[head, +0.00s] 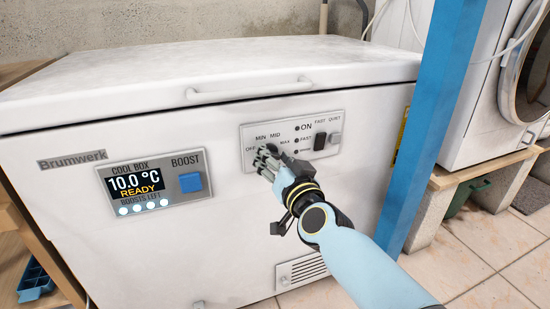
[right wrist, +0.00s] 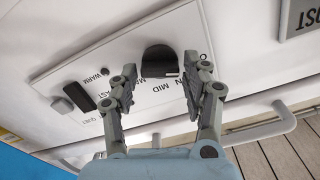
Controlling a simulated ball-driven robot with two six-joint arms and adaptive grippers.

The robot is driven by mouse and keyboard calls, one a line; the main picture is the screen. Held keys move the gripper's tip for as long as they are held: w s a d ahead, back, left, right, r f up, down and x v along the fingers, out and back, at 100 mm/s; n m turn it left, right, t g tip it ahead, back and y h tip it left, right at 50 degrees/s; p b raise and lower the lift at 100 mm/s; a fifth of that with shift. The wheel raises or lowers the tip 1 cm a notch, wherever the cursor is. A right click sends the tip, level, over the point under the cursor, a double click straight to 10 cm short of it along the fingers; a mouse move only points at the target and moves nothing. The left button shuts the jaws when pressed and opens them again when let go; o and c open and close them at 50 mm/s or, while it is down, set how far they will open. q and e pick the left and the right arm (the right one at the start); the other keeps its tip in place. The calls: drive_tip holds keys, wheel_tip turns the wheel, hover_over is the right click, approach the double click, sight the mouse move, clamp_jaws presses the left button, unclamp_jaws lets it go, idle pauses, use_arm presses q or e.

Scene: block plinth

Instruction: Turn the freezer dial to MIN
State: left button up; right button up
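The white chest freezer (head: 225,240) has a grey control plate (head: 330,155) on its front with the labels OFF, MIN, MID and MAX. The freezer dial is a dark round knob (right wrist: 160,60) in the right wrist view. Its pointer setting cannot be made out. My right gripper (head: 265,158) is in front of the dial and hides most of it in the head view. In the right wrist view the right gripper (right wrist: 160,76) is open, with one finger on each side of the dial. Contact with the dial cannot be told. My left gripper is not in view.
Right of the dial are small lamps and the dark FAST and grey QUIET switches (head: 335,139). A cool box panel (head: 158,200) with a blue BOOST button (head: 190,182) is to the left. A blue post (head: 435,120) stands close by my right arm.

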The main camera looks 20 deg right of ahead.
drive_tip(key=c, duration=0.8)
drive_tip(key=shift+m, duration=0.5)
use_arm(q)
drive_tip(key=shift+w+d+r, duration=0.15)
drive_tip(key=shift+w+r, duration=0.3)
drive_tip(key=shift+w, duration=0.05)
use_arm(e)
drive_tip(key=shift+d+f+m, duration=0.1)
drive_tip(key=shift+m, duration=3.7)
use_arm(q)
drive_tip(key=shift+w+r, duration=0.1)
use_arm(e)
drive_tip(key=shift+m, duration=0.3)
